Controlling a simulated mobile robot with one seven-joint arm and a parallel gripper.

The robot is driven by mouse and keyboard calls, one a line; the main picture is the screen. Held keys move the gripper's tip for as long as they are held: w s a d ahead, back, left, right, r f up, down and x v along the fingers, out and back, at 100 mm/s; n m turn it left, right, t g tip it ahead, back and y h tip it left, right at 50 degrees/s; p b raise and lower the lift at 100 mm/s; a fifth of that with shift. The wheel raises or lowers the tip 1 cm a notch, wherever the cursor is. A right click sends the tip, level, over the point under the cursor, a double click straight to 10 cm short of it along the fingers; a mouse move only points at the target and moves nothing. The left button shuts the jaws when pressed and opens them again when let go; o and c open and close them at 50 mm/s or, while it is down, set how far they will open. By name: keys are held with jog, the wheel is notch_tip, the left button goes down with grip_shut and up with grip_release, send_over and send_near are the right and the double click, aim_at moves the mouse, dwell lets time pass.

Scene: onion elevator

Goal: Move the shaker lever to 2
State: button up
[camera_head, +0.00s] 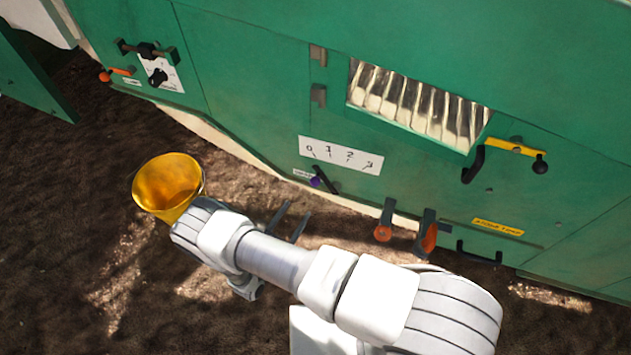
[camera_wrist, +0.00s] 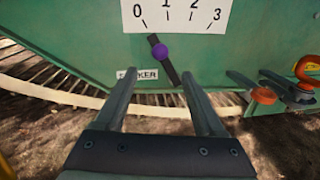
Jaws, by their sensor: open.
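The shaker lever (camera_wrist: 170,69) is a dark bar with a purple knob (camera_wrist: 160,53) on the green machine wall, just below a white scale plate (camera_wrist: 177,15) marked 0 to 3. The bar leans to the left, with its upper end under the space between 0 and 1. A label ending in "KER" (camera_wrist: 146,73) is left of the bar. In the head view the lever (camera_head: 328,181) sits under the scale plate (camera_head: 341,155). My gripper (camera_wrist: 158,75) is open and empty, with its two fingers pointing at the wall below the knob. In the head view my gripper (camera_head: 295,213) is apart from the lever.
Orange-ended levers (camera_head: 383,232) stick out right of the scale. The soil before the machine is mostly clear.

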aim_at(316, 182)
jog(key=b+x, duration=0.2)
jog(key=x, duration=1.1)
grip_shut()
dwell(1.0)
